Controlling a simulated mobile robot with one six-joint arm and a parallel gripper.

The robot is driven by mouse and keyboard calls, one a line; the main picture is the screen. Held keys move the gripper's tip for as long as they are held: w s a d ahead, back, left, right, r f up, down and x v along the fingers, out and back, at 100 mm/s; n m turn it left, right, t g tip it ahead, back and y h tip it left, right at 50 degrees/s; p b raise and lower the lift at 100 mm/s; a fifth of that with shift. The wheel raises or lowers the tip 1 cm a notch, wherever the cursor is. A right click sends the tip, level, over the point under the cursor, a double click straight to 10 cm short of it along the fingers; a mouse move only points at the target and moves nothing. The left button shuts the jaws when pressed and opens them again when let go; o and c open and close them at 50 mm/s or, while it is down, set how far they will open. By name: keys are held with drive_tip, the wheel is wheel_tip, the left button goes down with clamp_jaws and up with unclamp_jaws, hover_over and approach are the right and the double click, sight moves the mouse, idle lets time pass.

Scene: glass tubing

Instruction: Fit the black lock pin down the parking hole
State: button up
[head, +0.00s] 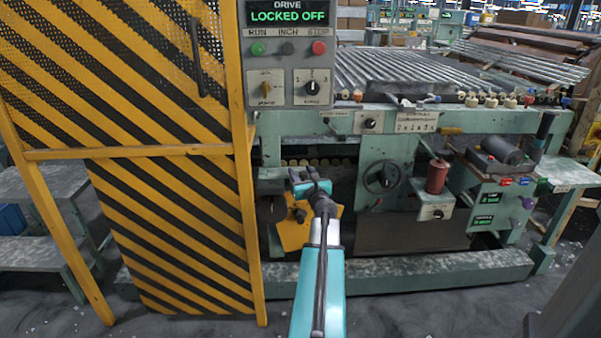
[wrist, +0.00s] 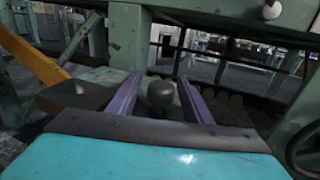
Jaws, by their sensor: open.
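A dark round knob (wrist: 160,95), which looks like the top of the black lock pin, shows in the wrist view. It stands between the two purple fingers of my gripper (wrist: 159,82), with gaps at both sides. The fingers are apart and hold nothing. In the head view my gripper (head: 309,183) is low in front of the green machine frame, above a yellow plate (head: 293,234). The arm hides part of this plate, and I cannot make out the pin there. The parking hole cannot be told apart in either view.
A yellow-black striped guard (head: 170,210) stands close at the left. The control panel (head: 288,65) above reads LOCKED OFF. A black handwheel (head: 381,176) and a red canister (head: 437,177) are to the right. A green base beam (head: 430,268) runs low along the front.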

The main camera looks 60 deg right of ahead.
sight(305, 178)
drive_tip(key=v, duration=1)
drive_tip(key=shift+a+p, duration=0.15)
drive_tip(key=shift+p, duration=0.2)
drive_tip(key=shift+s+r+p, duration=0.1)
drive_tip(key=shift+r+p, duration=0.1)
drive_tip(key=shift+p, duration=0.25)
drive_tip(key=p+v, duration=0.2)
drive_tip(key=p, duration=0.2)
drive_tip(key=shift+s+a+f, duration=0.1)
drive_tip(key=shift+f, duration=0.1)
idle(0.5)
